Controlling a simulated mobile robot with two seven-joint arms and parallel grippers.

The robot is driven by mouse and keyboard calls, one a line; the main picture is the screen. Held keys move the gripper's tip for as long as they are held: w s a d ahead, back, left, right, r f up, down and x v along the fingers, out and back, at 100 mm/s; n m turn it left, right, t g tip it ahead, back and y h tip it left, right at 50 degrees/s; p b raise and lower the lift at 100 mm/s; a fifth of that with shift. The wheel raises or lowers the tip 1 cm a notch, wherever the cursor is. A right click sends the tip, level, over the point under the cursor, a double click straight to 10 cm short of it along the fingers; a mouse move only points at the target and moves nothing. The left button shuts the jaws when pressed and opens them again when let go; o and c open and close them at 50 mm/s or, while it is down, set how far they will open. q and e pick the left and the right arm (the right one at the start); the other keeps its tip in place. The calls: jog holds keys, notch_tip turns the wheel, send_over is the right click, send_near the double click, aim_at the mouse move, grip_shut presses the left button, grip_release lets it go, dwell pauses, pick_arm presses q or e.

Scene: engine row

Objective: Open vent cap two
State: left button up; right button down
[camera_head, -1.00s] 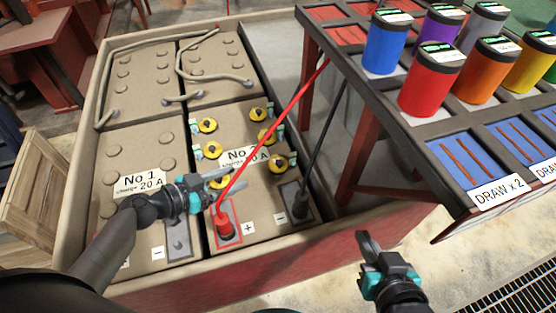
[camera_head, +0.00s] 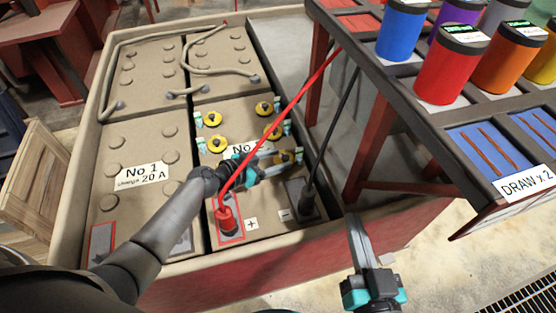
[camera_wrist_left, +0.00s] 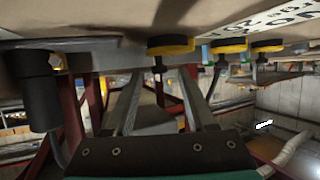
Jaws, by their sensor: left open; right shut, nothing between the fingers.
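Several yellow vent caps with black centres sit in two columns on the No 2 battery (camera_head: 265,210). The left column shows caps (camera_head: 213,118) and (camera_head: 217,144). The right column shows a far cap (camera_head: 264,108), a middle cap (camera_head: 272,132) and a near cap (camera_head: 285,156). My left gripper (camera_head: 284,158) is open, its fingers reaching right around or over the near right cap; contact is unclear. In the left wrist view the nearest yellow cap (camera_wrist_left: 170,45) is just beyond the open fingers (camera_wrist_left: 160,80). Cap numbers are unreadable. My right gripper (camera_head: 353,220) is shut and empty.
A red clamp (camera_head: 228,218) with a red cable and a black clamp (camera_head: 306,200) with a black cable stand at the battery's front. The red cable passes close to my left gripper. A rack with coloured canisters (camera_head: 447,70) stands at the right.

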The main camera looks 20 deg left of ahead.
pick_arm(q)
jog(key=shift+w+d+f, duration=0.15)
jog(key=shift+w+d, duration=0.05)
grip_shut()
dwell(0.5)
